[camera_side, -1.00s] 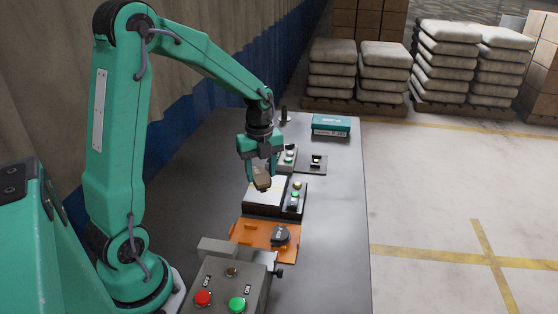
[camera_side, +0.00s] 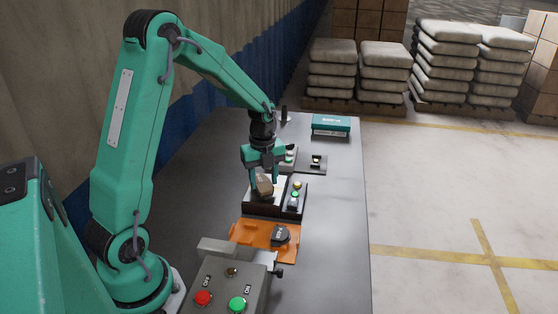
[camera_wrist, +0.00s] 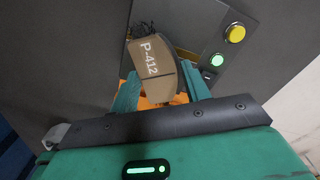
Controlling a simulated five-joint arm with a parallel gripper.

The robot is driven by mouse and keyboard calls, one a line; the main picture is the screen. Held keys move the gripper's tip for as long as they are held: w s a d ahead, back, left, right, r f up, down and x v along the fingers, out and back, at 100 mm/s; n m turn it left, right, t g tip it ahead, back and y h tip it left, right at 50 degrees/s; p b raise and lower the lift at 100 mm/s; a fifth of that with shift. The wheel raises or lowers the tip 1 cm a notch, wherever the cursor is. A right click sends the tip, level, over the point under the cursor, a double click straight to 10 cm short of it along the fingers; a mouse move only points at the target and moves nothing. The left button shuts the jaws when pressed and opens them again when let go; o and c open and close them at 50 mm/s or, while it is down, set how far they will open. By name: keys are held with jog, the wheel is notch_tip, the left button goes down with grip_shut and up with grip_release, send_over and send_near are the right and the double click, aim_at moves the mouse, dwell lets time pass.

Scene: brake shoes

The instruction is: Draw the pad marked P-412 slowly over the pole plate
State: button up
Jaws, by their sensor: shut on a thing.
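My gripper (camera_side: 264,183) is shut on the brown curved pad (camera_side: 264,188), one finger at each side. In the wrist view the pad (camera_wrist: 155,65) shows the white marking P-412, between the fingers of my gripper (camera_wrist: 160,88). Dark, rough, bristly matter (camera_wrist: 142,30) shows at the pad's far end. The pad is over the pole plate, a pale-topped dark unit (camera_side: 262,209); its grey surface (camera_wrist: 190,18) shows beyond the pad in the wrist view. I cannot tell whether pad and plate touch.
Beside the plate is a panel with a yellow button (camera_wrist: 235,33) and a lit green one (camera_wrist: 217,60). An orange fixture (camera_side: 252,233) holding a dark part (camera_side: 281,235) lies nearer the camera. A teal box (camera_side: 331,125) stands at the back. The table's right side is clear.

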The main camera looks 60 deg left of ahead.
jog(key=shift+w+a+f, duration=0.15)
jog(key=shift+a, duration=0.05)
jog(key=shift+w+a, duration=1.3)
jog(key=shift+w+a+r, duration=1.45)
jog(key=shift+r, duration=0.2)
notch_tip(320, 180, up, 9)
jog(key=shift+w+a+f, duration=0.15)
jog(key=shift+w+a, duration=0.15)
jog(key=shift+d, duration=0.15)
